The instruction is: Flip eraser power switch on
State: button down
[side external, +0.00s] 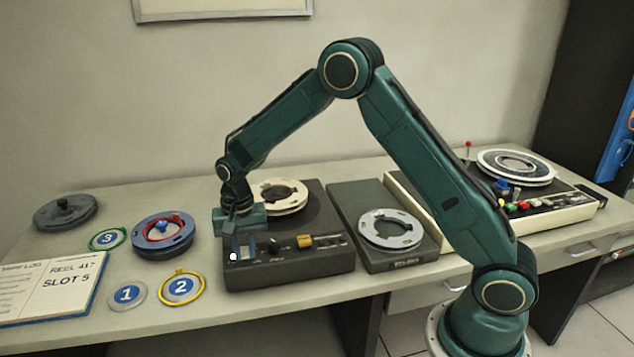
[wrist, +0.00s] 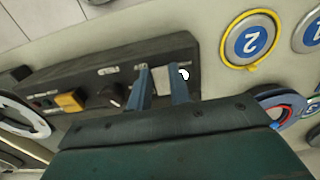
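A dark grey box (side external: 290,275) with a pale reel on top stands mid-table. Its front panel has a yellow button (side external: 305,242), a black knob and small switches. It also shows in the wrist view (wrist: 60,82). A small white ball tip (side external: 233,257), perhaps a switch lever's end, is at the box's left front end; it shows in the wrist view (wrist: 184,74) too. My gripper (side external: 244,250) points down at this end. In the wrist view its fingers (wrist: 160,88) are apart with nothing seen between them. The ball is just outside the right finger; contact cannot be told.
A flat box with a reel (side external: 390,228) stands right of the dark box. A cream-edged console (side external: 540,205) is farther right. Left are numbered discs (side external: 127,293), a yellow-ringed disc (side external: 181,287), a blue reel (side external: 163,238) and an open log book (side external: 50,290).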

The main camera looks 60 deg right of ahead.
jog(key=shift+a, duration=0.1)
jog(key=shift+s+a+f+t+h, duration=0.15)
jog(key=shift+s+f+t+h, duration=0.05)
jog(key=shift+t+h, duration=0.6)
jog(key=c, duration=1.3)
grip_release()
jog(key=shift+r, duration=0.15)
